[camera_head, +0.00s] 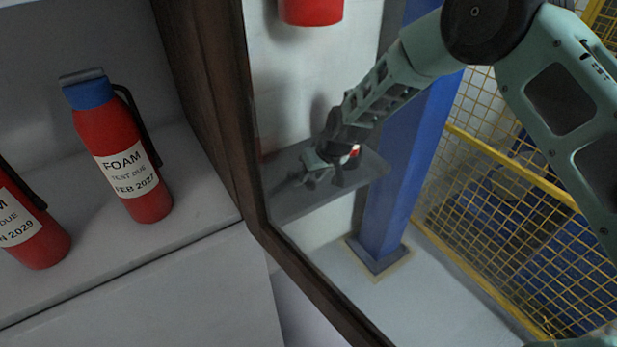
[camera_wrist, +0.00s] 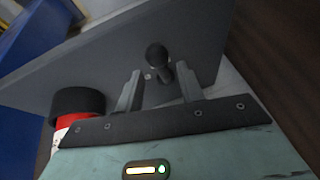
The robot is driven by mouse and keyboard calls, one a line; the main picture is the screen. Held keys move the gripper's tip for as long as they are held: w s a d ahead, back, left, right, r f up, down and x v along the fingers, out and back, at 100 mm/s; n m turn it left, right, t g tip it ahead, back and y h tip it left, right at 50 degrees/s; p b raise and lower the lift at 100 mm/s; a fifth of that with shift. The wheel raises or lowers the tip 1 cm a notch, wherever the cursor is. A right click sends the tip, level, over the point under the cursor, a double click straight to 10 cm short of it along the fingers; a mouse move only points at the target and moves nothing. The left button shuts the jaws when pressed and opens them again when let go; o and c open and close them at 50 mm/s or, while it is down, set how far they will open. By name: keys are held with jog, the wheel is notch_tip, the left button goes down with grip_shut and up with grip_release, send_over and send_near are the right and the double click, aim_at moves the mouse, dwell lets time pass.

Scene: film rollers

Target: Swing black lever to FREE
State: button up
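In the wrist view a black lever (camera_wrist: 157,56) with a rounded knob stands out from a dark grey panel (camera_wrist: 95,72). My gripper (camera_wrist: 159,78) is open, with one finger on each side of the lever; I see gaps between the fingers and the lever. In the head view my gripper (camera_head: 308,176) is at the grey panel (camera_head: 368,172), seen through a dark-framed opening; the lever cannot be made out there. No FREE marking is readable in either view.
Red foam extinguishers (camera_head: 112,135) stand on a pale shelf (camera_head: 195,195) at left, beside a dark wooden frame (camera_head: 235,150). A blue post (camera_head: 398,170) and yellow mesh fence (camera_head: 530,230) are at right. A black-capped red object (camera_wrist: 78,103) is close to my gripper's left side.

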jog(key=shift+x, duration=1.7)
grip_shut()
jog(key=shift+f, duration=0.15)
